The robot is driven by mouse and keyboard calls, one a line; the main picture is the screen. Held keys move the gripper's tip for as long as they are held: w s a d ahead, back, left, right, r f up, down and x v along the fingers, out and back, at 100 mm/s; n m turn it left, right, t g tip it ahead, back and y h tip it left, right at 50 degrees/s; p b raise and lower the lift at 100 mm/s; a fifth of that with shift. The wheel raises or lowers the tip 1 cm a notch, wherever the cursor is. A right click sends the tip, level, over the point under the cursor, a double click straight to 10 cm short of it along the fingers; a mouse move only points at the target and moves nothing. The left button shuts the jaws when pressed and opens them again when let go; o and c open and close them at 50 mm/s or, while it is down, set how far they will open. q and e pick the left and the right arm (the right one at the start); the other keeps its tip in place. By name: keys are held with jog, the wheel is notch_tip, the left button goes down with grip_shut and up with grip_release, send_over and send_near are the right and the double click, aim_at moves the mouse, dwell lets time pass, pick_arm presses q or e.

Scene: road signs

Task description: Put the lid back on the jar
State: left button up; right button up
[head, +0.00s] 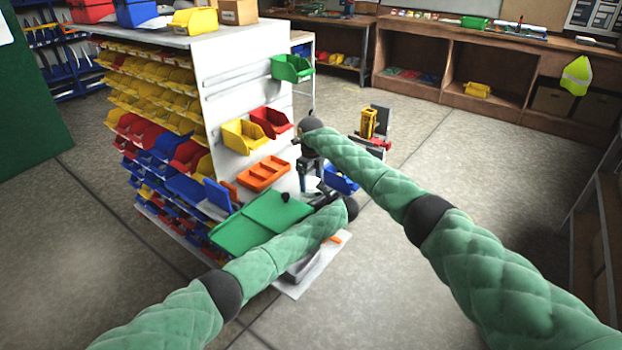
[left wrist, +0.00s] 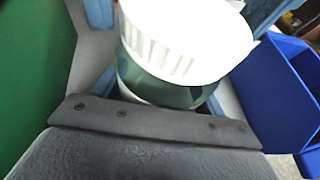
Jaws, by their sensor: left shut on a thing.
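The jar (left wrist: 158,88) is dark green glass with a pale lower part in the left wrist view. A white ribbed lid (left wrist: 180,45) sits over its mouth, tilted in the picture; I cannot tell whether it is seated. My left gripper (head: 322,197) is shut on the jar, with a blue finger on each side. My right gripper (head: 311,178) points down over the same spot. Blue finger parts flank the lid in the left wrist view; whether they grip it is unclear. In the head view, the jar and lid are mostly hidden between the grippers.
A green panel (head: 255,222) lies beside my left forearm. A shelf unit of colored bins (head: 160,90) stands left, with an orange tray (head: 263,173) on its white side. A blue bin (left wrist: 285,90) is close right of the jar. The floor (head: 440,130) is open to the right.

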jog(key=c, duration=0.7)
jog(key=shift+o, duration=0.2)
jog(key=o, duration=1.1)
jog(key=shift+o, duration=0.2)
jog(key=shift+r, duration=0.1)
notch_tip(320, 180, up, 12)
pick_arm(q)
jog(key=o, duration=2)
jog(key=shift+c, duration=0.2)
